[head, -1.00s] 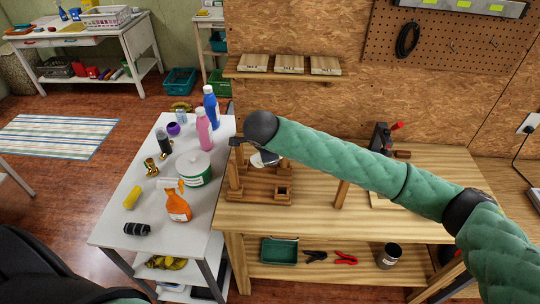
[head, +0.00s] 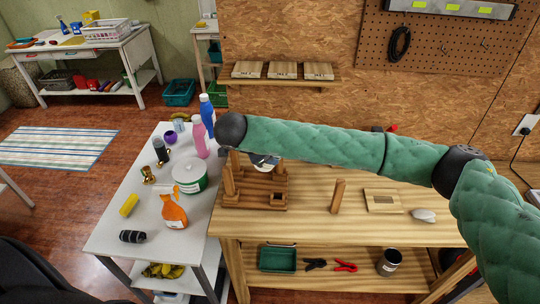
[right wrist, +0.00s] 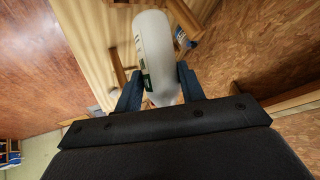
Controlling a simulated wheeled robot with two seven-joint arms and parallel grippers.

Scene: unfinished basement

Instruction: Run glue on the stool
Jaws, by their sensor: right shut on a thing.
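The stool (head: 240,198) lies upside down on the left end of the wooden workbench, with legs pointing up. My right arm passes over it and hides part of it. A separate wooden leg (head: 338,196) stands upright on the bench to the right of the stool. In the right wrist view my right gripper (right wrist: 161,84) is shut on a white glue bottle (right wrist: 152,45) with a green label. In the head view the bottle (head: 262,160) shows only as a small pale patch just below my arm's end, above the stool. My left gripper is out of view.
A white side table (head: 118,232) at left holds an orange spray bottle (head: 174,212), a white-green tub (head: 190,176) and other bottles. A wooden block (head: 383,201) and a pale object (head: 424,215) lie on the bench at right. The bench's front middle is clear.

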